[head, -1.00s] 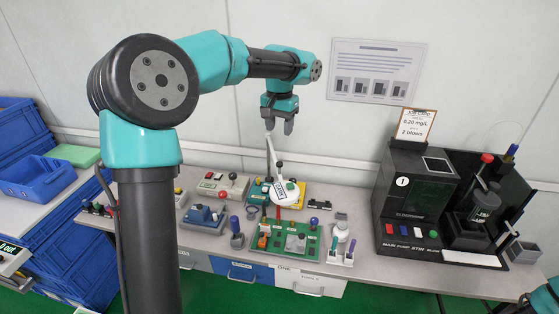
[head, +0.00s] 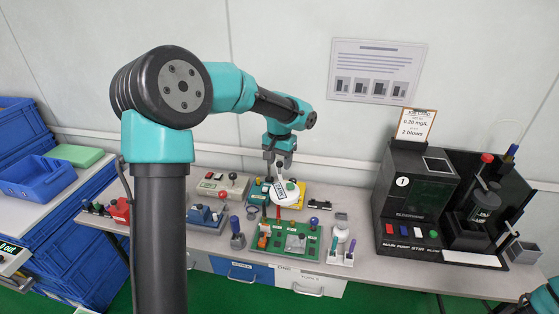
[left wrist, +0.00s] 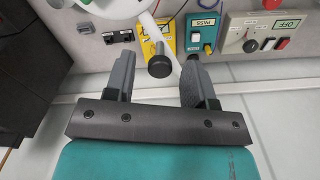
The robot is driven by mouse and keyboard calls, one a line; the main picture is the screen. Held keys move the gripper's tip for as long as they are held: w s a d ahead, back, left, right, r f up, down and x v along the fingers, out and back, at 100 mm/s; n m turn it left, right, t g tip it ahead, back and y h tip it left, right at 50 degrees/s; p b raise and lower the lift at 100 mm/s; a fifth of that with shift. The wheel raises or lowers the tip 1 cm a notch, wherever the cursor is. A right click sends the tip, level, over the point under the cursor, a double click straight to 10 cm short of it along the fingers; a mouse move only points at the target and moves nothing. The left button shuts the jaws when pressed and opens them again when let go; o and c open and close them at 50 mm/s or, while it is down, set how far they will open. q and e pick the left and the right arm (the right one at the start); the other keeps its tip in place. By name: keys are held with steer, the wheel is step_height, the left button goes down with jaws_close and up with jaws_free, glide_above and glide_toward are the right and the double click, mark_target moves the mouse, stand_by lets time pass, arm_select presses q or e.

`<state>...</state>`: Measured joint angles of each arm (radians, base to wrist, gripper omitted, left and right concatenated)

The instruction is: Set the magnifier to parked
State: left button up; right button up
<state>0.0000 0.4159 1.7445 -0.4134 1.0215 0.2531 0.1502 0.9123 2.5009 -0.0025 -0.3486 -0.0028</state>
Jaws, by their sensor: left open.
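The magnifier (head: 283,190) has a white round head and a white arm with a black knob at its end. In the head view it stands over the crowded middle of the bench. My left gripper (head: 278,161) is open and empty, pointing down from above at the knob. In the left wrist view the black knob (left wrist: 159,66) appears between the spread fingers of my left gripper (left wrist: 158,62); I cannot tell how far below it lies. The white head (left wrist: 100,6) is cut off at the top edge. My right gripper is not visible.
Around the magnifier stand a green board (head: 285,241), a blue tester (head: 206,217) and a grey box with a red-topped lever (head: 222,184). A large black tester (head: 412,200) stands at the right. The wall is close behind.

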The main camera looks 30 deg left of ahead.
arm_select(q)
steer(key=shift+c, duration=0.4)
jaws_close()
